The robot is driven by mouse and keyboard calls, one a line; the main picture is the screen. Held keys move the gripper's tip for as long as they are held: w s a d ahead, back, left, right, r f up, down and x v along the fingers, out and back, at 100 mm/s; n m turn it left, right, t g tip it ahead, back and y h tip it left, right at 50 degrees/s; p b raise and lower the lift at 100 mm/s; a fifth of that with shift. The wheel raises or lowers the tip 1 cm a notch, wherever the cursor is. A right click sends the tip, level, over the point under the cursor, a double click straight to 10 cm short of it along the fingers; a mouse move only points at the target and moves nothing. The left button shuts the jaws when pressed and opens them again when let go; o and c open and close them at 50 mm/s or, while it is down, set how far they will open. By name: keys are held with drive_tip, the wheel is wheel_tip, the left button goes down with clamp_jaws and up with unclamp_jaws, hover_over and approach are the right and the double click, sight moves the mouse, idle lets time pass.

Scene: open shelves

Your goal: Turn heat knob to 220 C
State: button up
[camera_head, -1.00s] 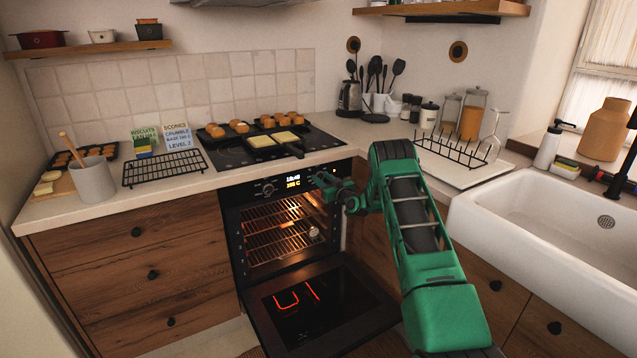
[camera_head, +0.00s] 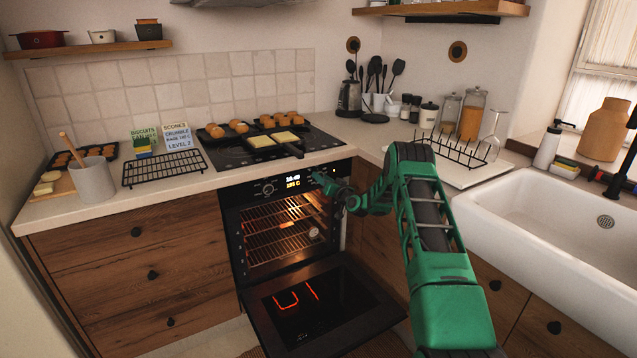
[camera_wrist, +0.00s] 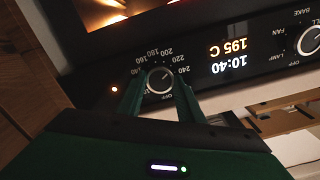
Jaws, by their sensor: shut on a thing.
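The heat knob (camera_wrist: 160,80) is a round dial with a silver rim and temperature marks around it, upside down in the wrist view. My gripper (camera_wrist: 160,90) is shut on the knob, one finger on each side. The oven display (camera_wrist: 229,52) beside it reads 195 C and 10:40. In the head view my gripper (camera_head: 322,181) is at the right end of the oven's control panel and hides the heat knob there. The display (camera_head: 293,181) also shows to its left.
The oven door (camera_head: 320,302) hangs open below, with lit racks (camera_head: 280,232) inside. Baking trays with buns stand on the hob (camera_head: 230,152) above. Another knob (camera_head: 267,188), for fan, bake and lamp settings, is left of the display. The sink (camera_head: 545,230) is at right.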

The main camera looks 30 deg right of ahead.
drive_tip(key=shift+r, duration=0.1)
idle(0.4)
drive_tip(key=o, duration=1.1)
drive_tip(key=s, duration=1)
drive_tip(key=shift+s+d, duration=0.25)
drive_tip(key=shift+s, duration=0.05)
